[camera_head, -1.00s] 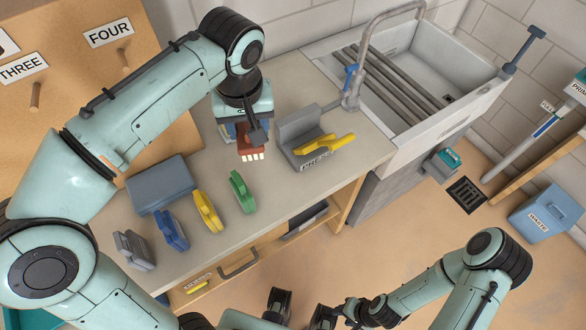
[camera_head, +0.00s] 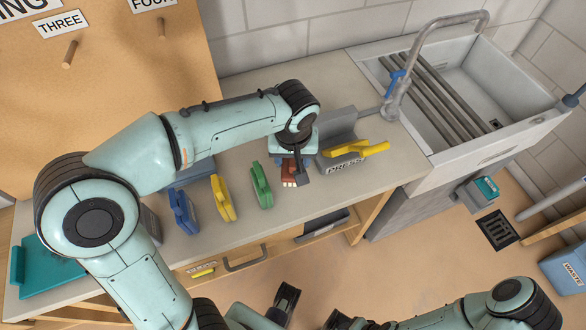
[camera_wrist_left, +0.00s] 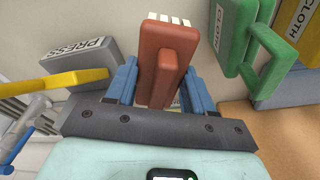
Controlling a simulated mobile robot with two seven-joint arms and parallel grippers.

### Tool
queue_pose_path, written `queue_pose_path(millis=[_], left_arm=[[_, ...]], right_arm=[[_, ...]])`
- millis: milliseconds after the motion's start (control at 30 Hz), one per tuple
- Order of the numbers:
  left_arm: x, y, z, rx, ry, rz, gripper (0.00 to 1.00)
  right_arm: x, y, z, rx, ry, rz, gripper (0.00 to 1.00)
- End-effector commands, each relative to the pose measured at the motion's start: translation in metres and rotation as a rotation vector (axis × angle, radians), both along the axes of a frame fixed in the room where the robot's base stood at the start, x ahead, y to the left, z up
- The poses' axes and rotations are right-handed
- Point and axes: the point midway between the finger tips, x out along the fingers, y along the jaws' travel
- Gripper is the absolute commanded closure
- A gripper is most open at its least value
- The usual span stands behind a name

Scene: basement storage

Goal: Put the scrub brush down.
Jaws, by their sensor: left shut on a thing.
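The scrub brush (camera_head: 289,170) is a red-brown block with white bristles. My left gripper (camera_head: 293,160) is shut on it, over the counter's front part, between the green clip-like piece and the grey press. In the left wrist view the brush (camera_wrist_left: 158,62) sits between two blue fingers (camera_wrist_left: 158,88), bristles facing away from the wrist. I cannot tell whether the bristles touch the counter (camera_head: 240,222). My right arm (camera_head: 450,318) is at the lower right; its gripper's state is unclear.
The grey press (camera_head: 342,165) with a yellow handle (camera_head: 360,149) stands close right of the brush. Green (camera_head: 262,185), yellow (camera_head: 223,198) and blue (camera_head: 183,211) pieces stand to its left. The sink (camera_head: 470,95) is at the right.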

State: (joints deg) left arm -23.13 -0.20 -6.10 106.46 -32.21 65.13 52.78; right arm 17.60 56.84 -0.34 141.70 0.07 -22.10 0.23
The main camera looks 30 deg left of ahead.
Motion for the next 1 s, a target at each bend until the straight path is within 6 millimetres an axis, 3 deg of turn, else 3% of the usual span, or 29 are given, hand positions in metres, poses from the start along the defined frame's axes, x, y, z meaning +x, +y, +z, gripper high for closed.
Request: queue_pose_path(millis=[367,800,833,900,1000], left_arm=[[0.0,0.0,-0.045,0.0,0.001,0.0,0.92],[0.0,0.0,-0.052,-0.001,0.0,0.0,0.92],[0.0,0.0,-0.051,-0.001,0.0,0.0,0.38],[0.0,0.0,-0.05,-0.001,0.0,0.0,0.22],[0.0,0.0,-0.05,-0.001,0.0,0.0,0.22]], right_arm=[[0.001,0.0,-0.007,-0.001,-0.005,-0.002,0.57],[0.001,0.0,-0.01,-0.002,-0.01,-0.002,0.57],[0.002,0.0,-0.009,-0.002,-0.01,-0.002,0.57],[0.002,0.0,-0.009,-0.001,-0.009,-0.002,0.57],[0.002,0.0,-0.009,-0.001,-0.009,-0.002,0.57]])
